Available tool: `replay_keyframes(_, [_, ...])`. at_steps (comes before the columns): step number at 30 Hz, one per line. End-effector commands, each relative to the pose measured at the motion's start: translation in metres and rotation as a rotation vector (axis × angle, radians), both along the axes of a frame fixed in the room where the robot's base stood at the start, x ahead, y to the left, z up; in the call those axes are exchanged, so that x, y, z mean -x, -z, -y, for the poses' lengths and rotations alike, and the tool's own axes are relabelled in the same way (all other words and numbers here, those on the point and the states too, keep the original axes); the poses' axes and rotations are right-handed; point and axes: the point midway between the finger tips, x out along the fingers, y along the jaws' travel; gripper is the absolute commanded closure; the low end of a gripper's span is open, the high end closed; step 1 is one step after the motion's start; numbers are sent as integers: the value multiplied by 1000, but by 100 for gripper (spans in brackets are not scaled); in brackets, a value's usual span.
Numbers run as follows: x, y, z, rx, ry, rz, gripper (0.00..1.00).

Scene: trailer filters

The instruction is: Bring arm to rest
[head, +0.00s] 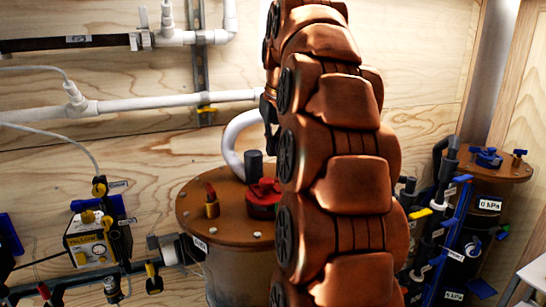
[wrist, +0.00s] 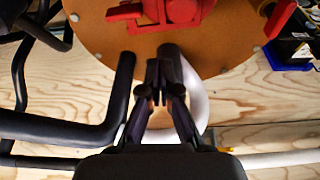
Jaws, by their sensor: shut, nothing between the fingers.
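My arm, copper-coloured with several joints, stands upright through the middle of the head view and hides part of the filter tank behind it. My gripper (wrist: 158,70) shows in the wrist view with its dark fingers together and nothing between them. Its fingertips appear near the edge of the brown round tank lid (wrist: 98,38), which carries a red valve (wrist: 165,12). I cannot tell the exact gap between fingertips and lid.
A white curved pipe (wrist: 200,100) and a black pipe (wrist: 60,128) pass close to the gripper. White pipes (head: 130,105) run along the plywood wall. A second tank lid (head: 500,168) and blue-handled valves are at right.

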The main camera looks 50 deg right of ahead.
Motion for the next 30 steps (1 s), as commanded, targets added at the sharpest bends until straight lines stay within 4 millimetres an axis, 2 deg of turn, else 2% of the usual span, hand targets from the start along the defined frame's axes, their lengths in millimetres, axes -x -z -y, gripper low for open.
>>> replay_keyframes(6, [4, -18, -2, 1, 1, 2, 100])
replay_keyframes(15, [8, -28, -4, 1, 0, 2, 100])
replay_keyframes(24, [7, -27, -8, -3, -5, -2, 100])
replay_keyframes(30, [3, -11, -34, -19, -47, -32, 100])
